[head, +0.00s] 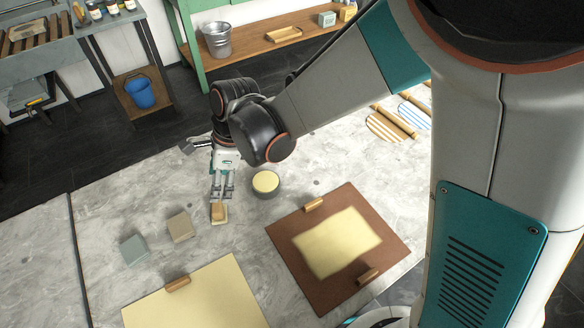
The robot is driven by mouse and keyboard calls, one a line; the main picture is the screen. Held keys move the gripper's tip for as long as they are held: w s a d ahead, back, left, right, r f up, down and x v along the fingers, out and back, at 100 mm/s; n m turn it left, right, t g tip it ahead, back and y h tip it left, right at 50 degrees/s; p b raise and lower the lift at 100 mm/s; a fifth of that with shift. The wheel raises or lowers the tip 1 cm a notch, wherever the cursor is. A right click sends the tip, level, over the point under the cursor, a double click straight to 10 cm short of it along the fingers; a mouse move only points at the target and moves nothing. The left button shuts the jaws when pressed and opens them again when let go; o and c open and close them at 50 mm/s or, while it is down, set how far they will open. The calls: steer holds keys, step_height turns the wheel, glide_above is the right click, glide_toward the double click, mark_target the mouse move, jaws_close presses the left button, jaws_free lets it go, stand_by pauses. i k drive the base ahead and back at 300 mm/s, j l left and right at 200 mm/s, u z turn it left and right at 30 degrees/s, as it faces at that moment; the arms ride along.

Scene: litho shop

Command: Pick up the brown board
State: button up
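The brown board (298,262) lies flat on the grey stone-topped table, right of the picture's middle. A cream patch (338,243) covers its centre. A small wooden piece sits at its upper left edge (314,204) and another at its lower right edge (369,275). My gripper (221,192) points down over the table, left of the board and apart from it. Its two fingers look spread, with nothing clearly between them. A small tan block on a pale base (219,212) is just below the fingertips; I cannot tell whether they touch it.
A round grey tin with a yellow top (265,183) stands between my gripper and the board. A cream board (200,300) lies at the front, with grey (134,249) and beige (181,227) blocks behind it.

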mark_target(337, 245)
steer(key=k+j+u, duration=0.25)
steer(key=k+u, duration=0.15)
steer(key=k+j+u, duration=0.4)
steer(key=k+l, duration=0.05)
